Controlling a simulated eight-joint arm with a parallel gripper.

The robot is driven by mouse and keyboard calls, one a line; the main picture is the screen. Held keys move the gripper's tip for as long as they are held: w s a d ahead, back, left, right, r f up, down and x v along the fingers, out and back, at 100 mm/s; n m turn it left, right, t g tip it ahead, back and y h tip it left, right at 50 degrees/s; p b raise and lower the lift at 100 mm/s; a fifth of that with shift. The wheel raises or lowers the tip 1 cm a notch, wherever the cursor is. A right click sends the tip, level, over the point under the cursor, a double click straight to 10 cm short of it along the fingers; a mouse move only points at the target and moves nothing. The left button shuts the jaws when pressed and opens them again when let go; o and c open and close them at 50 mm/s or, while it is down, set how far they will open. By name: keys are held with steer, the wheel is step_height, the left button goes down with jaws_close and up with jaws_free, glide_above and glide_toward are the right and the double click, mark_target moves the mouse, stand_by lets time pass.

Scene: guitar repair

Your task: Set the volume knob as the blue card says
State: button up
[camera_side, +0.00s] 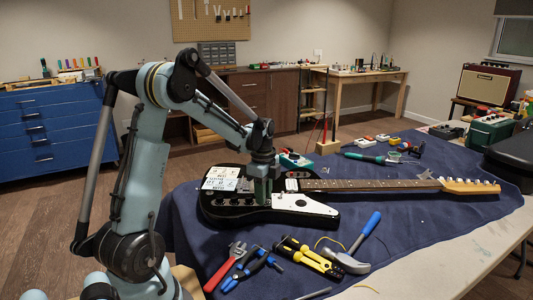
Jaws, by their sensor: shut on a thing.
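A black electric guitar (224,211) with a white plate (306,207) lies flat on a dark blue cloth. Pale cards (221,178) with dark print lie on the left part of its body. They are too small to read, and I cannot tell which one is the blue card. My gripper (262,199) points straight down at the guitar body, right of the cards. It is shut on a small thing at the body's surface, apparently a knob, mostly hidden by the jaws. I cannot make out the knob's marks or its setting. Other small round parts (240,202) show left of the jaws.
The neck (375,185) reaches right. Small tools and boxes lie behind it. The cloth at right front is clear.

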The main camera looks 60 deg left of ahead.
steer(key=o, duration=0.5)
steer(key=shift+r, duration=3.5)
steer(key=shift+r, duration=0.1)
step_height(320, 180, up, 6)
steer(key=shift+f, duration=0.1)
steer(key=shift+d, duration=0.1)
